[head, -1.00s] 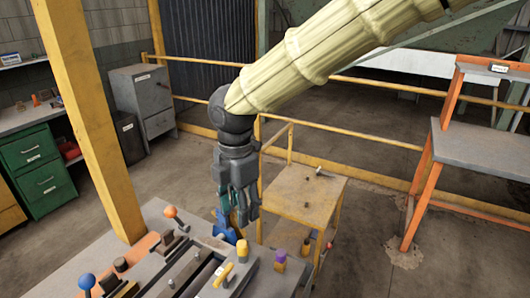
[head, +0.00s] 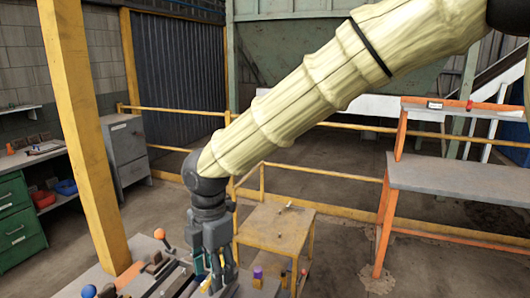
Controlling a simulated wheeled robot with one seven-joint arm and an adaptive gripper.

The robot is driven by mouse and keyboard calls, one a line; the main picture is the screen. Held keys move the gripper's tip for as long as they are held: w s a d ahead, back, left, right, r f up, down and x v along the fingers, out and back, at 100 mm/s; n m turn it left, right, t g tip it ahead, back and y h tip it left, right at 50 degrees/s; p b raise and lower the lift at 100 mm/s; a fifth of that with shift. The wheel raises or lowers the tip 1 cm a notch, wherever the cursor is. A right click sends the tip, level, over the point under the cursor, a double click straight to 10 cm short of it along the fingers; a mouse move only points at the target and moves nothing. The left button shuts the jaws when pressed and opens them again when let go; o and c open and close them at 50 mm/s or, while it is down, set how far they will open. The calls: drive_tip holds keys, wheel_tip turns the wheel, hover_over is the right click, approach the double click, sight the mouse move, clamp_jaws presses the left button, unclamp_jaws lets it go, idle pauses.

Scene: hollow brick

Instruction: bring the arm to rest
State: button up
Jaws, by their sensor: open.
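My gripper (head: 222,272) hangs fingers down at the end of my arm, in the lower middle of the head view. It is open, and I see nothing held between its fingers. Its fingertips are above the grey bench or machine top (head: 262,288) at the bottom of the view; I cannot tell how high. A yellow item (head: 206,284) shows beside the fingers, partly hidden by them. My arm in its pale yellow cover runs from the upper right down to the gripper.
A yellow stand (head: 278,228) with a small item on top is just behind my gripper. A purple-capped item (head: 257,272) stands to its right. Orange-framed shelves (head: 450,178) stand right.

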drive_tip(key=s+d+f+m+g+y, duration=0.1)
drive_tip(key=s+d+f+m, duration=0.3)
drive_tip(key=f, duration=0.8)
drive_tip(key=s+d+f+m+y, duration=0.1)
drive_tip(key=d+f+m, duration=0.4)
drive_tip(key=f, duration=0.6)
drive_tip(key=s+d+f+m+g+y, duration=0.1)
drive_tip(key=s+d+f+m, duration=0.15)
drive_tip(key=f+m, duration=0.65)
drive_tip(key=s+d+f+m+t+h, duration=0.1)
drive_tip(key=s+d+f+m, duration=0.4)
drive_tip(key=s+d+f, duration=0.3)
drive_tip(key=s+d+f+m+t+h+b, duration=0.1)
drive_tip(key=s+d+f+m, duration=0.3)
drive_tip(key=s+d+f, duration=0.4)
drive_tip(key=d+f+h, duration=0.1)
drive_tip(key=d+f, duration=0.1)
drive_tip(key=d, duration=0.4)
drive_tip(key=shift+s+m+b, duration=0.25)
drive_tip(key=shift+m+b, duration=0.05)
drive_tip(key=shift+m, duration=0.1)
